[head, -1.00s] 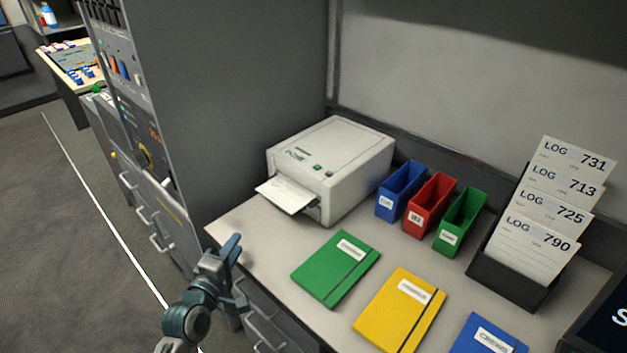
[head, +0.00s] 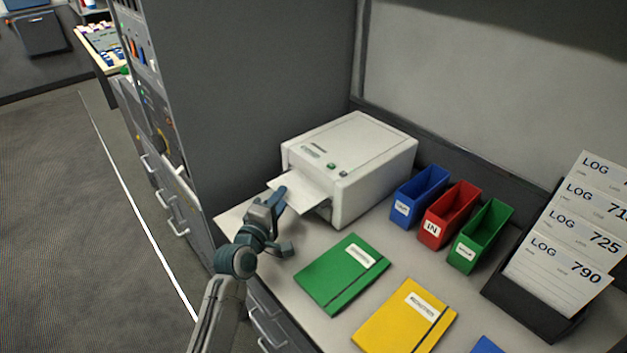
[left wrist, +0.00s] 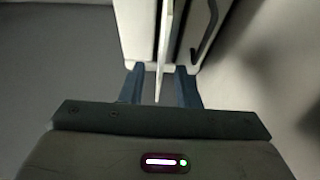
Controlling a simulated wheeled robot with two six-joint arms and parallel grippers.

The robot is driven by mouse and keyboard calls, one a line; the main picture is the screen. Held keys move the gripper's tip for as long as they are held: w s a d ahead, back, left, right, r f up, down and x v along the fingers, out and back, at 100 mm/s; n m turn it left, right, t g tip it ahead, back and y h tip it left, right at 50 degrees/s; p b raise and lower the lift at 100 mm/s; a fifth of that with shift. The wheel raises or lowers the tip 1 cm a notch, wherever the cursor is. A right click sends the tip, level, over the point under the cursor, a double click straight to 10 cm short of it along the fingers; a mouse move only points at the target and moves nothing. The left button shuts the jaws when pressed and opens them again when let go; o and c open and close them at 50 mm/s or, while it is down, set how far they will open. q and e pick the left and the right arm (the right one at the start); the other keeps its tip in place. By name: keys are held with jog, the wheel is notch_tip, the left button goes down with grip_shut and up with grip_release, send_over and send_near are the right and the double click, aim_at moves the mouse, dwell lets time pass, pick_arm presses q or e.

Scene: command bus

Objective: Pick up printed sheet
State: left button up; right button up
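The white printed sheet (head: 302,190) sticks out of the front slot of the white printer (head: 352,160) on the desk. My left gripper (head: 286,220) is at the sheet's outer end, in front of the printer. In the left wrist view the sheet (left wrist: 165,45) appears edge-on as a thin pale strip. It lies between the two blue fingers of my left gripper (left wrist: 159,88), with a gap on each side, so the gripper is open around it. The sheet's inner end is hidden in the printer. My right gripper is not in view.
Green (head: 341,274) and yellow (head: 405,318) notebooks lie on the desk in front. Blue (head: 418,197), red (head: 450,215) and green (head: 480,237) bins stand right of the printer. A black rack (head: 530,305) holds log cards. A grey cabinet (head: 245,90) rises at left.

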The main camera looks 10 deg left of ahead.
pick_arm(q)
jog(key=x, duration=0.2)
jog(key=shift+w+d+f, duration=0.1)
jog(key=shift+w, duration=0.2)
grip_shut()
